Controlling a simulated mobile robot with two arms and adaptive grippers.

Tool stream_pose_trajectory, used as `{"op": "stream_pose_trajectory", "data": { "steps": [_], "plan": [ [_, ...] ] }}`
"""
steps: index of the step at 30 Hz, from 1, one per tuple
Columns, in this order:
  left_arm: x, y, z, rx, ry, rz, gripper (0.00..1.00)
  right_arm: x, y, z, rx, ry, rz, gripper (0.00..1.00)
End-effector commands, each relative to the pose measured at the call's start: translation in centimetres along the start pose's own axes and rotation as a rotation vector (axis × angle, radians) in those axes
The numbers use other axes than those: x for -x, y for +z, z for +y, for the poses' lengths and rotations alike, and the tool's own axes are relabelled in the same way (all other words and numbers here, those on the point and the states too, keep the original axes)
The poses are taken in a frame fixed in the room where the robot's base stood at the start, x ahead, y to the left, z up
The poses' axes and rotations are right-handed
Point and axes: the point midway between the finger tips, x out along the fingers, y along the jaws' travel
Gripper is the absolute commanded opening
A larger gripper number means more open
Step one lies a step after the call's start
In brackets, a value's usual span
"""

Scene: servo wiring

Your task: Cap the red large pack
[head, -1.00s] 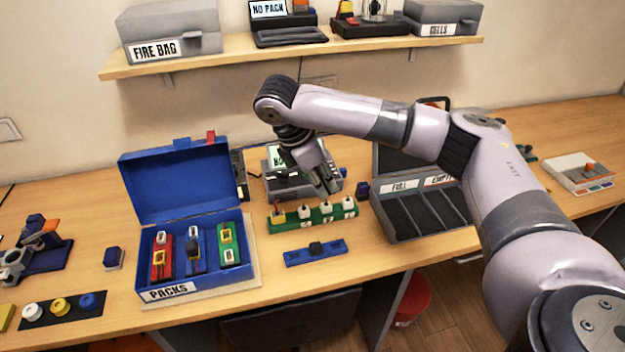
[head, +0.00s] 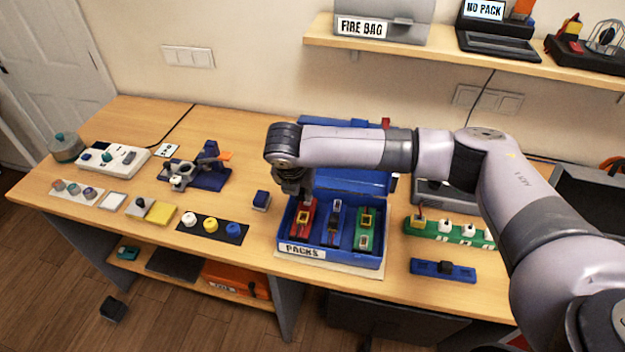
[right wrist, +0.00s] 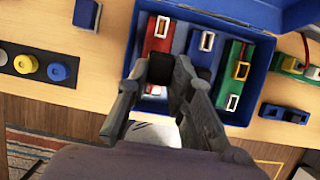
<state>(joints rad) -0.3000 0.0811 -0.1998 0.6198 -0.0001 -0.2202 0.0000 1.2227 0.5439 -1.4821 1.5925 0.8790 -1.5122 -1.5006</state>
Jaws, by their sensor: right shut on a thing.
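The red large pack (head: 303,216) lies at the left inside the open blue PACKS box (head: 352,261). It also shows in the right wrist view (right wrist: 158,43), with a white-rimmed connector at its far end. My right gripper (right wrist: 182,74) is over the red pack and hides part of it. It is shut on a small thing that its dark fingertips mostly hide. In the head view the right gripper (head: 294,190) is at the box's left side. The green cap rack (head: 455,240) holds a yellow piece and several white ones. My left gripper is not in view.
A blue-black pack (head: 333,222) and a green pack (head: 367,228) lie beside the red one. The box's raised lid (head: 350,182) stands behind. A blue block (head: 261,200) and a black strip of round caps (head: 212,231) are to the left. A blue bar (head: 443,270) lies to the right.

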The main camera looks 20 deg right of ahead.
Motion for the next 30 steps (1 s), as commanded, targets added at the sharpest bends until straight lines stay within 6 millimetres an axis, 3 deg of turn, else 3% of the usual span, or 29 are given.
{"op": "stream_pose_trajectory", "data": {
  "steps": [14, 21, 30],
  "plan": [
    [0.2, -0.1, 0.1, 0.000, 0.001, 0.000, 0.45, 0.0, -0.1, 0.1, 0.011, 0.004, 0.000, 0.02],
    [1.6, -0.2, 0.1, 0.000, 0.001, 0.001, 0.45, 0.3, 0.0, 0.1, 0.009, 0.003, 0.000, 0.02],
    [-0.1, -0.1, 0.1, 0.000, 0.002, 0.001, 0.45, -2.9, -1.4, 0.1, 0.009, 0.003, 0.000, 0.02]
  ]
}}
